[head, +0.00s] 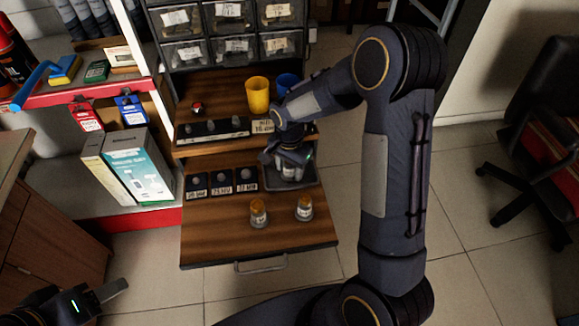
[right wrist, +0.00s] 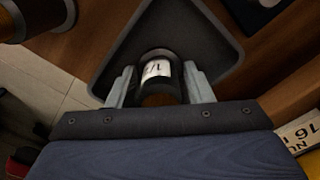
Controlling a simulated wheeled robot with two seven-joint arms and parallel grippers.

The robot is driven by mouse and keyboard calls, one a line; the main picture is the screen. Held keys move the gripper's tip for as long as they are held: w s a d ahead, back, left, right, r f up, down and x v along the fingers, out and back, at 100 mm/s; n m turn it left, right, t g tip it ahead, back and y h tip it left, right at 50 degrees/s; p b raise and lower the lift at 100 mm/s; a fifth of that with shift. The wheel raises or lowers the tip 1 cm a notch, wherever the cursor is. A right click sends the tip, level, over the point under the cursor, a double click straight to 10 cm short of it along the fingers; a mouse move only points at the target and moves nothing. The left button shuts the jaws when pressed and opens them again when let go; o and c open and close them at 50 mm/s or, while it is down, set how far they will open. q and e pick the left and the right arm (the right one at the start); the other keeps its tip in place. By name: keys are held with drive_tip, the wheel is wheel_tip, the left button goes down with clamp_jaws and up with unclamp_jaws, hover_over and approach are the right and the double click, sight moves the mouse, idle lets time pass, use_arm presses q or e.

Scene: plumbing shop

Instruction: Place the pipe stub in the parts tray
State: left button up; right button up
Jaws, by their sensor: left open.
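The pipe stub (right wrist: 156,70), a dark cylinder with a white label, is between the fingers of my right gripper (right wrist: 160,82). The fingers flank it closely on both sides and look shut on it. It is over or inside the dark grey parts tray (right wrist: 222,22); I cannot tell whether it touches the floor. In the head view the tray (head: 306,182) is at the right of the pulled-out wooden shelf, with my right gripper (head: 288,160) reaching down over it and hiding part of it. My left gripper (head: 100,298) is open and empty at the lower left, away from the shelf.
Two orange-topped labelled stubs (head: 258,213) (head: 304,207) stand at the front of the shelf. Dark labelled plates (head: 222,182) lie left of the tray. A yellow cup (head: 257,95) and a blue cup (head: 287,82) stand behind. Boxes (head: 138,170) are at the left.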

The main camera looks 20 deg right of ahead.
drive_tip(key=shift+o, duration=0.5)
drive_tip(key=shift+r, duration=0.1)
drive_tip(key=shift+r, duration=0.3)
wheel_tip(320, 180, up, 11)
drive_tip(key=p, duration=0.2)
drive_tip(key=shift+r+p, duration=0.15)
drive_tip(key=shift+p, duration=0.2)
drive_tip(key=s+d+r+n+t+y, duration=0.15)
drive_tip(key=s+r+n, duration=0.25)
drive_tip(key=s+r, duration=0.55)
drive_tip(key=s+a+n+t+y, duration=0.1)
drive_tip(key=s+n+t, duration=0.1)
drive_tip(key=s, duration=0.5)
drive_tip(key=s+a+n+t+y, duration=0.1)
drive_tip(key=s+a+n+t, duration=0.1)
drive_tip(key=s+n, duration=0.2)
drive_tip(key=s+f, duration=0.1)
drive_tip(key=s, duration=0.2)
drive_tip(key=shift+a, duration=0.2)
drive_tip(key=shift+r, duration=0.15)
